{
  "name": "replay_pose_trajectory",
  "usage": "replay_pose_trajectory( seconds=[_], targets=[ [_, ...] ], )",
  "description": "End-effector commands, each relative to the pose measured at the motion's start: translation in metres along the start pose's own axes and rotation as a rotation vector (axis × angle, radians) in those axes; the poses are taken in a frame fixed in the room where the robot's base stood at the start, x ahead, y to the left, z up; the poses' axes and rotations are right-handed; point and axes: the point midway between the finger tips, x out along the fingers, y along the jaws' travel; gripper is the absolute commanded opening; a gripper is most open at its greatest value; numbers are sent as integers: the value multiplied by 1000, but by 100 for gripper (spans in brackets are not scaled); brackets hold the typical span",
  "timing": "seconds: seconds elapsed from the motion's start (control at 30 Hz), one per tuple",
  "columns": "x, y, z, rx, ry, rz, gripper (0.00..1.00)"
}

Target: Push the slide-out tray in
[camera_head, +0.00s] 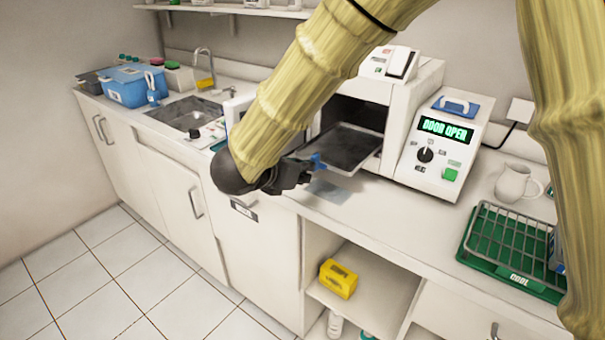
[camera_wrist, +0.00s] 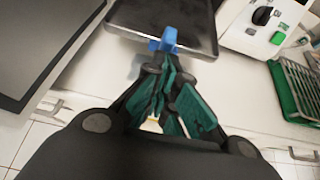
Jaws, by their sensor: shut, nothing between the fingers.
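The slide-out tray (camera_head: 352,147) is a dark, flat tray with a light rim. It sticks out of the open front of the white sterilizer (camera_head: 437,145), whose display reads DOOR OPEN. A blue handle (camera_head: 317,162) sits at the middle of the tray's front edge. In the wrist view the tray (camera_wrist: 185,17) is at the top, with the blue handle (camera_wrist: 164,42) on its near edge. My gripper (camera_head: 303,171) is shut and empty, its tips right at the blue handle. In the wrist view the fingertips (camera_wrist: 160,68) appear just below the handle; I cannot tell if they touch it.
A green rack (camera_head: 512,250) and a white jug (camera_head: 516,183) stand on the counter at right. A sink (camera_head: 190,113) and a blue box (camera_head: 132,87) are at left. A yellow box (camera_head: 338,279) lies on the shelf below. The tiled floor in front is clear.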

Motion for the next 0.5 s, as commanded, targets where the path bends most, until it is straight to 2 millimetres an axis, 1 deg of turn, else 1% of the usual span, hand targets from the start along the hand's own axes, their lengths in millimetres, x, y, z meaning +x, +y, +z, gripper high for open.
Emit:
replay_pose_trajectory(
  seconds=[0.17,0.27,0.5],
  targets=[
    [29,-1,10,7,2,-2,0],
    [51,-1,22,7,1,-2,0],
    [107,-1,56,8,2,-3,0]
  ],
)
